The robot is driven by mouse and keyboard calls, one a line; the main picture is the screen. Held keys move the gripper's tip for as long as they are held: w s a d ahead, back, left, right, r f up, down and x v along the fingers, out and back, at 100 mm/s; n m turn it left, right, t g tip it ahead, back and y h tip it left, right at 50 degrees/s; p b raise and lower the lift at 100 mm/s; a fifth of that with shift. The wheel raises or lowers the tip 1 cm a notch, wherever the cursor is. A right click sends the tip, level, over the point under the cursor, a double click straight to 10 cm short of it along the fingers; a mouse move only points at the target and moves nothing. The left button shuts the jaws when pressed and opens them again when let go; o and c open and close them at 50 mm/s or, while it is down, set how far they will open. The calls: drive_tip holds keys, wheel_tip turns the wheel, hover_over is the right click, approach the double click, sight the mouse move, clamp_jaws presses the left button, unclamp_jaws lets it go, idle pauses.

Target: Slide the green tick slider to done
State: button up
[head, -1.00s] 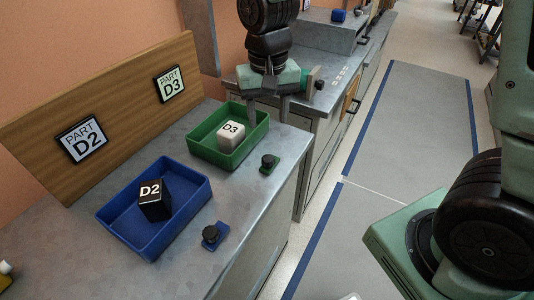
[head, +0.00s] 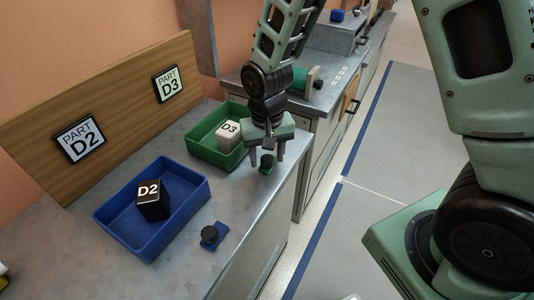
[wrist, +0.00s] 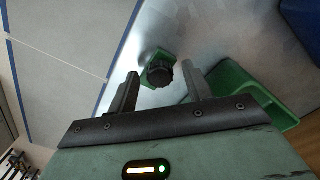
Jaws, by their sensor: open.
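The green tick slider (head: 266,168) is a small green base with a black round knob, on the metal bench top in front of the green tray. It also shows in the wrist view (wrist: 160,70), where the knob sits just beyond and between my fingertips. My gripper (head: 266,160) is open, pointing down over the slider, with one finger on each side of the knob. In the wrist view my open gripper (wrist: 162,88) holds nothing. I cannot tell whether the fingers touch the knob.
The green tray (head: 203,146) holds the white D3 cube (head: 228,134). The blue tray (head: 110,222) holds the black D2 cube (head: 152,200). A blue slider (head: 213,236) with a black knob sits near the bench edge. A wooden board (head: 120,95) stands behind.

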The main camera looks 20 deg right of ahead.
clamp_jaws()
drive_tip(key=shift+w+d+r+p, duration=0.1)
drive_tip(key=shift+w+d+p, duration=0.1)
drive_tip(key=shift+w+d, duration=0.7)
drive_tip(key=shift+w+d+p, duration=0.2)
drive_tip(key=shift+w+d, duration=0.45)
drive_tip(key=shift+d, duration=0.45)
unclamp_jaws()
drive_tip(key=shift+d, duration=0.1)
wheel_tip(320, 180, up, 17)
drive_tip(key=shift+r, duration=0.2)
